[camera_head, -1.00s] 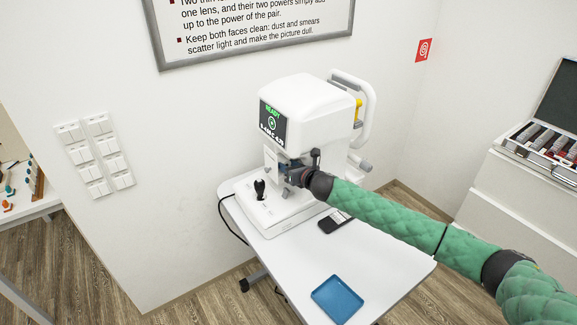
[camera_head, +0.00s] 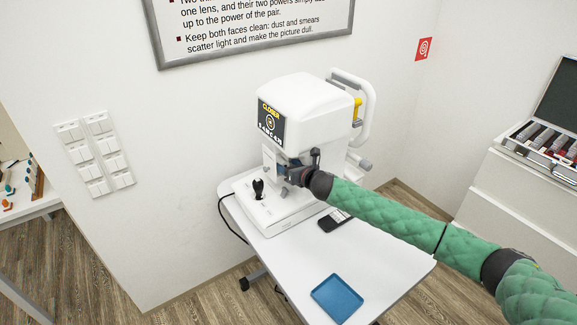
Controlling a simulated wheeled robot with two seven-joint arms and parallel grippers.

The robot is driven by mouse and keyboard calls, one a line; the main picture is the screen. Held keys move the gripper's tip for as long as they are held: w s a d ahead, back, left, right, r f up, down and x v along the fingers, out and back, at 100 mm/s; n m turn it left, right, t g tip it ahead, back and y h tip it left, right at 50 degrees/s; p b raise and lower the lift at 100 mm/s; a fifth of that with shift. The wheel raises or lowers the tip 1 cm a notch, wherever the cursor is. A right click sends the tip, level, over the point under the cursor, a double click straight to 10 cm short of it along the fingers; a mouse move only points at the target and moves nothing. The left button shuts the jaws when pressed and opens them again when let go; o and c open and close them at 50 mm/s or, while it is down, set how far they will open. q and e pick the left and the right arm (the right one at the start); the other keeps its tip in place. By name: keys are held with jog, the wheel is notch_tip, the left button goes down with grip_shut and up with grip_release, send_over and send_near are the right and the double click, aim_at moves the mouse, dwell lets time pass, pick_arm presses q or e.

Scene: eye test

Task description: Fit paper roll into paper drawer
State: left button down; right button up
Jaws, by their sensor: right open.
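The white eye-test machine (camera_head: 313,98) stands on a white table. Its small screen (camera_head: 271,120) shows yellow lettering that looks like "CLOSER". My right gripper (camera_head: 285,168) is at the front of the machine below the screen, open, close to a small grey-blue opening or part there. I cannot tell whether it touches it. The paper roll and the paper drawer cannot be made out; my gripper and wrist cover part of that area. My left gripper is not in view.
A black joystick (camera_head: 258,188) stands on the machine's base, left of my gripper. A dark handheld device (camera_head: 335,221) lies beside the base. A blue tray (camera_head: 337,298) lies empty near the table's front edge. The white table (camera_head: 290,262) is clear between them.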

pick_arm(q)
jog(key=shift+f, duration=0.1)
pick_arm(e)
jog(key=shift+d, duration=0.1)
jog(key=shift+b+v, duration=0.7)
jog(key=shift+v, duration=0.95)
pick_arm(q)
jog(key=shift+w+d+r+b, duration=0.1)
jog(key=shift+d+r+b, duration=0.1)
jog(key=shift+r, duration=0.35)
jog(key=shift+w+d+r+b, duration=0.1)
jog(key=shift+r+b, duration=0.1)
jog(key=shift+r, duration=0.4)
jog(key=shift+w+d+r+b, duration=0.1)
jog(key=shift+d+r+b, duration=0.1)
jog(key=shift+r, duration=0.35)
pick_arm(e)
jog(key=shift+v, duration=2.15)
